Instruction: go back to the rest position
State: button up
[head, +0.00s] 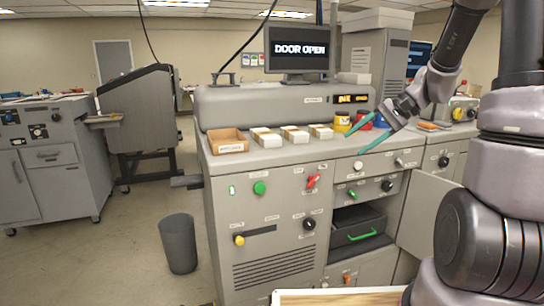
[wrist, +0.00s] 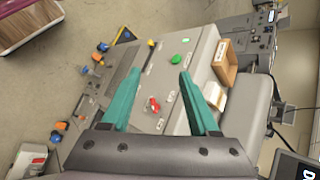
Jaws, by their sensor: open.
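My gripper (head: 368,136) has two teal fingers spread apart with nothing between them. In the head view it hangs above the right part of the laminator's top, in front of the jars. In the wrist view the open fingers (wrist: 158,95) point at the laminator's front panel (wrist: 170,80), with its green button and red switch. The laminator (head: 270,205) is a grey cabinet. Its lower right door (head: 425,215) stands open, showing a dark drawer (head: 358,228) with a green handle. The monitor (head: 298,49) on top reads DOOR OPEN.
A cardboard tray (head: 228,141) and three small white-topped stacks (head: 267,138) sit on the laminator's top. A dark bin (head: 178,243) stands on the floor at left. The floor between the machines is clear.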

jog(key=s+d+r+n+t+h, duration=0.1)
jog(key=s+r+t+h, duration=0.4)
jog(key=s+r, duration=0.7)
jog(key=s+n+h, duration=0.1)
jog(key=s+h, duration=0.1)
jog(key=s, duration=0.2)
jog(key=shift+r+n+t, duration=0.3)
jog(key=shift+c, duration=0.9)
jog(key=shift+d, duration=0.1)
